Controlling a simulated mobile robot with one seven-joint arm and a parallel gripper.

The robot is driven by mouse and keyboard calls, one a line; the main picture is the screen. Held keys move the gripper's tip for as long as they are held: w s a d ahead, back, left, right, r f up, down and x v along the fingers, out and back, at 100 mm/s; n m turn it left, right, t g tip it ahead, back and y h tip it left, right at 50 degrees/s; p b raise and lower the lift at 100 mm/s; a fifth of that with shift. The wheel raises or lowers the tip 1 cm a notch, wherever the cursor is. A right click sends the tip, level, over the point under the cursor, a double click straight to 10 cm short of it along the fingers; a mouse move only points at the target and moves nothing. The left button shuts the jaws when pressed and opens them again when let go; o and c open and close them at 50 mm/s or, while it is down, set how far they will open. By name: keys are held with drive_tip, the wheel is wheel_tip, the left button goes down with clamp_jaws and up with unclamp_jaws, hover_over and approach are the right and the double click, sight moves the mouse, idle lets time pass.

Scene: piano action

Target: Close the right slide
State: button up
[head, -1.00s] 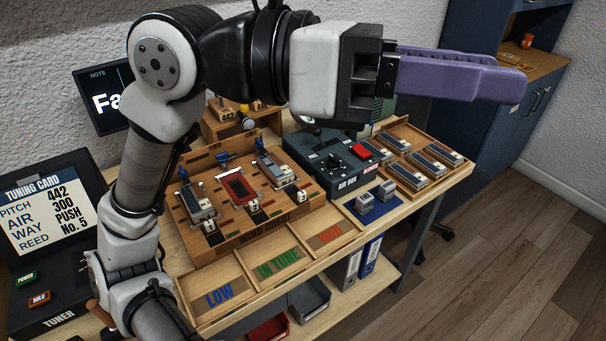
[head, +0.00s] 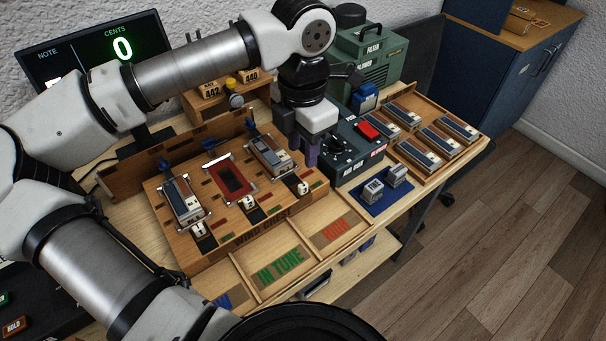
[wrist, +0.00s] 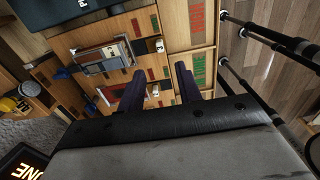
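The right slide is the one with the white tab marked 3 (head: 303,188) at the front right of the wooden wind chest (head: 225,247). Its tab sits at the front end of its black strip, with black showing behind it. The tabs marked 2 (head: 249,203) and 1 (head: 199,230) have black showing in front. My gripper (head: 303,157) points down near the chest's right end, just behind tab 3. In the wrist view my gripper's purple fingers (wrist: 155,78) are apart with nothing held between them. Tab 3 (wrist: 159,46) shows beyond the fingertips. Contact cannot be told.
A dark control box (head: 357,160) with a red button stands close to the right of my gripper. A blue mat (head: 375,205) with two small blocks lies in front of it. Reed blocks (head: 268,155) stand on the chest behind the tabs. The labelled trays (head: 283,267) in front are empty.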

sight(303, 184)
wheel_tip(303, 184, down, 10)
drive_tip(key=shift+r+p, duration=0.15)
drive_tip(key=shift+p, duration=0.65)
drive_tip(key=shift+c, duration=0.3)
clamp_jaws()
